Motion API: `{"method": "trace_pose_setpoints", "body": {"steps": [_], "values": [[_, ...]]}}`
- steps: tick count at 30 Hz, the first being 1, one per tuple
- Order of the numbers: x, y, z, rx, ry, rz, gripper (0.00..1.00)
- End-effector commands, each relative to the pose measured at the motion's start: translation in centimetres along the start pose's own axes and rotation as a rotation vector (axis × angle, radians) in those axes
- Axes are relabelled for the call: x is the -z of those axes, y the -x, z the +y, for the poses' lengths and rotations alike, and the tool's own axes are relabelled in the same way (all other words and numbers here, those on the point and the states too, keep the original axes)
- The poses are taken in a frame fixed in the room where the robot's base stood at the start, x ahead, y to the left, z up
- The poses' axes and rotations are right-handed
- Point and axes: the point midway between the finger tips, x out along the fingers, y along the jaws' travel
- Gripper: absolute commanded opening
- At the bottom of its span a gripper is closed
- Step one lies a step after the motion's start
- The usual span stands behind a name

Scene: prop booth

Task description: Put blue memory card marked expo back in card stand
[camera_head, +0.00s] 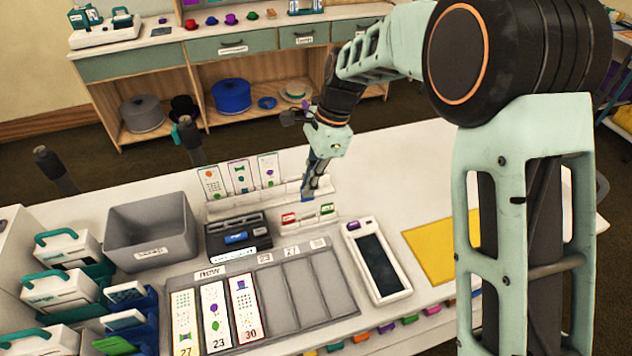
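A small white card stand (308,222) stands on the table, with a red card (288,218) at its left and a green card (327,209) at its right. My gripper (308,194) points down just behind the stand, over a pale ledge. A dark box-like device (238,249) sits left of the stand. A blue patch (236,238) shows on it, which may be the blue memory card; the "expo" mark is too small to read.
Three picture cards (240,177) stand upright left of my gripper. A grey bin (150,232), a grey slotted tray (285,300) with several long cards, a white handheld device (377,262) and a yellow mat (441,250) surround the stand. My arm covers the right side.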

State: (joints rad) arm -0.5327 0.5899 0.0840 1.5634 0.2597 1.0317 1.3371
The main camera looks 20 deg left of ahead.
Motion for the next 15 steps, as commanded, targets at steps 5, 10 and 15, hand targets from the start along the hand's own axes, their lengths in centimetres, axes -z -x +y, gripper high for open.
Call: {"method": "trace_pose_setpoints", "body": {"steps": [5,10,15], "values": [[0.0,-0.5,-0.1,-0.001,0.003,-0.001,0.00],[0.3,-1.3,0.0,-0.001,0.002,-0.001,0.00],[0.6,-2.6,0.0,-0.001,0.002,-0.001,0.00]]}}
